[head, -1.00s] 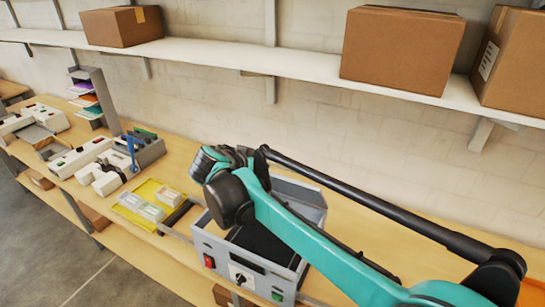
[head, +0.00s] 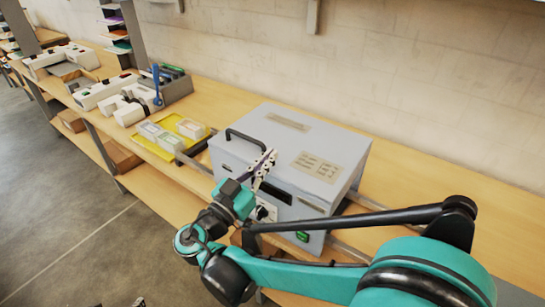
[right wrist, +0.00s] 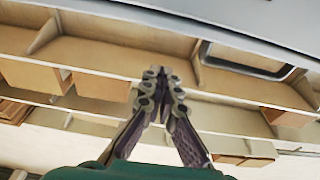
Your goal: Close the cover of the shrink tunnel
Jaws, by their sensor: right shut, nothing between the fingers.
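The shrink tunnel (head: 225,158) is a grey box on the bench in the head view. Its cover (head: 285,140) lies down over the top, with a black handle (head: 245,140) at its front left; I see no clear gap under it, though my arm hides part of the front. My right gripper (head: 264,168) is shut and empty, just in front of the tunnel near the handle. In the right wrist view its fingers (right wrist: 162,75) meet, and the cover's edge and handle (right wrist: 255,62) show above. Small dark tips at the head view's bottom edge may be my left gripper (head: 137,302).
Left of the tunnel, a yellow tray (head: 190,143) holds several small packs. Beyond it are white machines (head: 105,90) and a grey holder with a blue lever (head: 157,80). The bench (head: 445,200) is clear to the right of the tunnel.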

